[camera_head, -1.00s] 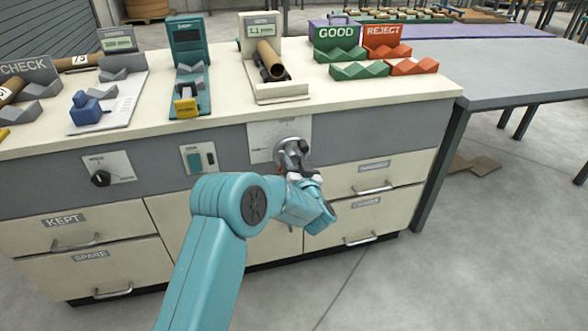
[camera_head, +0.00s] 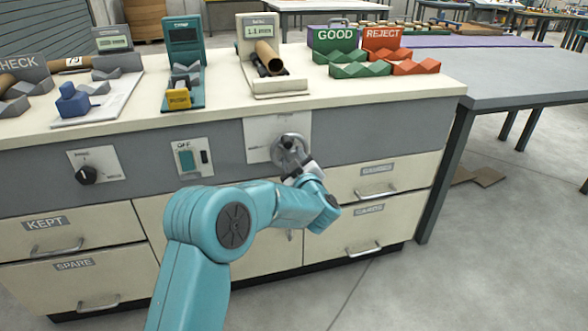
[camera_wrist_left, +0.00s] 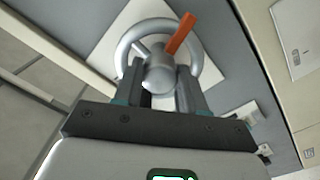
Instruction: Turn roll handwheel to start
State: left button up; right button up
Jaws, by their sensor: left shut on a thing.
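The roll handwheel (camera_head: 288,141) is a silver ring on a pale square plate on the grey front panel of the cabinet. My left gripper (camera_head: 297,170) is at the lower right of the wheel. In the left wrist view, its fingers (camera_wrist_left: 161,88) are shut on the wheel's rounded grey knob (camera_wrist_left: 161,76), one finger on each side. The silver ring of the handwheel (camera_wrist_left: 204,66) shows behind the knob, with an orange pointer (camera_wrist_left: 181,33) across it. The far side of the knob is hidden. My right gripper is not in view.
Left of the wheel are a switch panel marked OFF (camera_head: 192,158) and a black rotary knob (camera_head: 86,175). Drawers with bar handles lie below, including the KEPT drawer (camera_head: 60,231). A brown roll (camera_head: 268,56) and green and red racks stand on the worktop above.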

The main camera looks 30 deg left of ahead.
pick_arm(q)
jog(key=n+b, duration=0.8)
jog(key=n, duration=0.8)
jog(key=shift+d+r+b, duration=0.1)
jog(key=shift+b, duration=0.3)
jog(key=n, duration=0.5)
jog(key=shift+n, duration=0.4)
jog(key=n, duration=1)
jog(key=shift+s, duration=0.1)
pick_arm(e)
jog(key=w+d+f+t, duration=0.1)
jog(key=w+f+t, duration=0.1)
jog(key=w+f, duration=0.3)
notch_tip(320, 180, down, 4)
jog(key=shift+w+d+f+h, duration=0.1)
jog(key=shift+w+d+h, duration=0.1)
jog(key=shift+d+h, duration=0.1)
pick_arm(q)
jog(key=shift+n, duration=0.4)
jog(key=o, duration=1.1)
jog(key=shift+r, duration=0.15)
jog(key=shift+c, duration=0.2)
